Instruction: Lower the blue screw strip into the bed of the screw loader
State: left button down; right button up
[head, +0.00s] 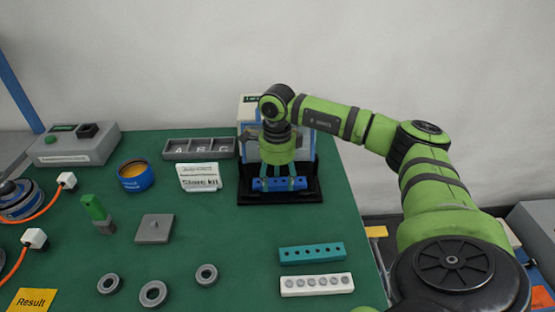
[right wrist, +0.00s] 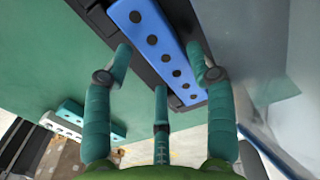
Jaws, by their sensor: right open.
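The blue screw strip (head: 262,185) lies lengthwise at the front of the screw loader (head: 311,194), over its black base. In the right wrist view the strip (right wrist: 169,52), with a row of dark holes, lies along the loader's black bed (right wrist: 104,20); I cannot tell whether it is fully seated. My right gripper (head: 279,187) is above the loader, pointing down. In the right wrist view its green fingers (right wrist: 161,58) are open, with fingertips on both sides of the strip and no clear grip on it. My left gripper is not in view.
A teal strip (head: 312,252) and a white strip (head: 317,285) lie at the front right of the green table. A grey tray (head: 199,155), a sign (head: 199,183), a blue tin (head: 135,177) and a grey plate (head: 155,229) stand left of the loader.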

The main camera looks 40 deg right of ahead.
jog(key=shift+w+d+r, duration=0.15)
jog(key=shift+w+d, duration=0.05)
jog(key=shift+d, duration=0.1)
jog(key=shift+w+r, duration=0.1)
jog(key=shift+r, duration=0.45)
jog(key=r, duration=0.5)
jog(key=shift+a+r, duration=0.2)
jog(key=shift+r, duration=0.2)
jog(key=shift+s+a+r, duration=0.1)
jog(key=shift+s+r, duration=0.15)
jog(key=shift+r, duration=0.2)
